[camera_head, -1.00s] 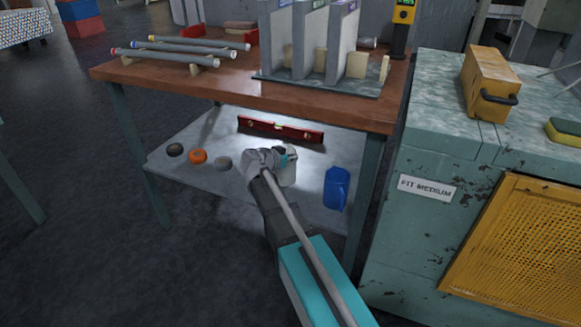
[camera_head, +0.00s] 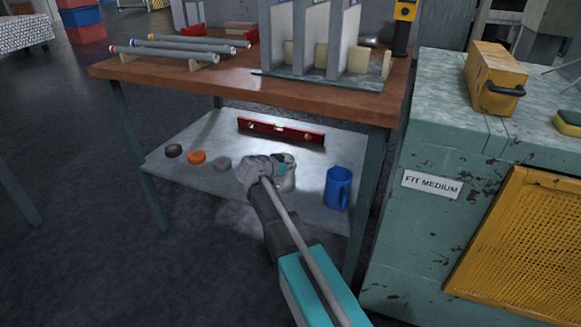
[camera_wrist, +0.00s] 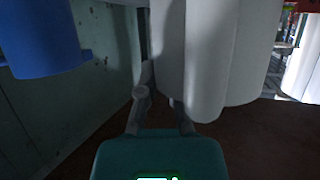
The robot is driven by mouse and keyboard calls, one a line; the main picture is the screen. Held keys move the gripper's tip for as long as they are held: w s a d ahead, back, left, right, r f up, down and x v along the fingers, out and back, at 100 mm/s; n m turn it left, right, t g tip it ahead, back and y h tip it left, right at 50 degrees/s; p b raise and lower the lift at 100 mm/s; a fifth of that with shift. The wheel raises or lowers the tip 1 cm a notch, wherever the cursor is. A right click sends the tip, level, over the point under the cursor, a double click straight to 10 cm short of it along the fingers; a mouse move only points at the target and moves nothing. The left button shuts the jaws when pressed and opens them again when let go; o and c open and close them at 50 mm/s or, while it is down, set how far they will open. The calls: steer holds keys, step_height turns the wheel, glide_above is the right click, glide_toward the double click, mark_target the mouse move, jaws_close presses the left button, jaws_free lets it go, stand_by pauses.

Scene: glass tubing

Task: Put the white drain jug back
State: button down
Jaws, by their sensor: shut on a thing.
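The white drain jug (camera_head: 287,181) is over the lower shelf (camera_head: 210,150) of the bench, partly hidden behind my gripper (camera_head: 280,165). In the wrist view the white jug (camera_wrist: 232,60) fills the upper middle, with a narrow white part, seemingly its handle, at its left side. My gripper (camera_wrist: 162,105) is shut on the jug at that narrow part; the exact contact is dark. The jug looks upright. I cannot tell whether its base touches the shelf. A blue jug (camera_head: 338,188) stands on the shelf to its right and shows at the wrist view's upper left (camera_wrist: 42,42).
A red spirit level (camera_head: 281,131) lies at the shelf's back. Black, orange (camera_head: 196,157) and grey rings lie to the left. The brown bench top (camera_head: 230,86) is overhead, with a bench leg (camera_head: 366,195) right of the blue jug. A green cabinet (camera_head: 400,225) stands farther right.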

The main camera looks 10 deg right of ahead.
steer(key=c, duration=1.3)
jaws_free()
steer(key=shift+f, duration=0.15)
steer(key=o, duration=0.5)
steer(key=shift+s+a+r, duration=0.3)
steer(key=shift+a+r, duration=0.1)
steer(key=shift+a, duration=0.05)
steer(key=shift+p+v, duration=2.3)
steer(key=shift+v, duration=3.15)
